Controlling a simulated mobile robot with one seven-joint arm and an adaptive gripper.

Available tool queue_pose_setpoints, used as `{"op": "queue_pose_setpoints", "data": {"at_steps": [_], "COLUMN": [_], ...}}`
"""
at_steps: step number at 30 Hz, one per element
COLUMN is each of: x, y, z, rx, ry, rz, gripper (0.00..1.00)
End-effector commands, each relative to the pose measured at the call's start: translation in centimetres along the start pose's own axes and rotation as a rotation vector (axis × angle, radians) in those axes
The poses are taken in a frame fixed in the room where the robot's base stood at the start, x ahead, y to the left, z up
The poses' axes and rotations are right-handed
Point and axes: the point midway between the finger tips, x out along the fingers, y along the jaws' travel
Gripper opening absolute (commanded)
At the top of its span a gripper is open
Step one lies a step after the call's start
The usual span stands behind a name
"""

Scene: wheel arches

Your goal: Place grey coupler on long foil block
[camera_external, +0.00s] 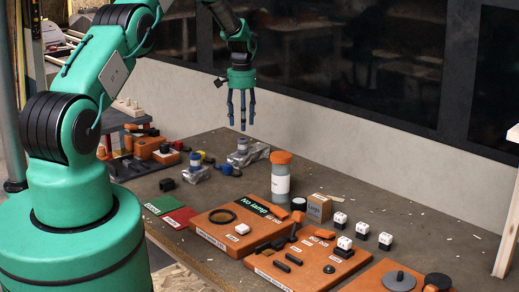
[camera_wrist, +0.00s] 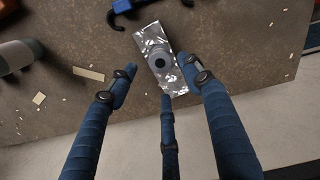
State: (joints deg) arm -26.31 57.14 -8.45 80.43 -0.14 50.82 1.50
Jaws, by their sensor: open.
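The grey coupler (camera_external: 243,146) stands upright on the long foil block (camera_external: 257,153), at the back of the workbench. In the wrist view, the coupler (camera_wrist: 160,62) appears as a grey ring with a dark centre, resting on the crinkled silver long foil block (camera_wrist: 148,34). My gripper (camera_external: 242,122) has blue fingers and hangs above the block and coupler, apart from them. In the wrist view, my gripper (camera_wrist: 160,80) is open with its fingers spread and nothing between them. One finger overlaps the block's lower end in that view.
Another foil block (camera_external: 196,175) with a blue-grey cylinder (camera_external: 195,159) stands to the left. A blue clamp-like item (camera_wrist: 150,8) lies near the long block. An orange-capped bottle (camera_external: 281,180) stands to the right. Orange boards with small parts fill the front.

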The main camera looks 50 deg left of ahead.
Motion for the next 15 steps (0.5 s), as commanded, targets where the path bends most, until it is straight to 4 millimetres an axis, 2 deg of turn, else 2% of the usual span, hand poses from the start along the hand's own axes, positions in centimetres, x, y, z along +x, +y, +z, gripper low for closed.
{"op": "queue_pose_setpoints", "data": {"at_steps": [1,6,15], "x": [-0.9,-3.0,-4.2], "y": [0.0,0.0,0.0], "z": [-0.1,0.0,0.0], "rx": [0.0,0.0,0.0], "ry": [0.002,0.001,0.0], "rz": [0.0,0.0,0.0], "gripper": [0.5,0.5,0.5]}}
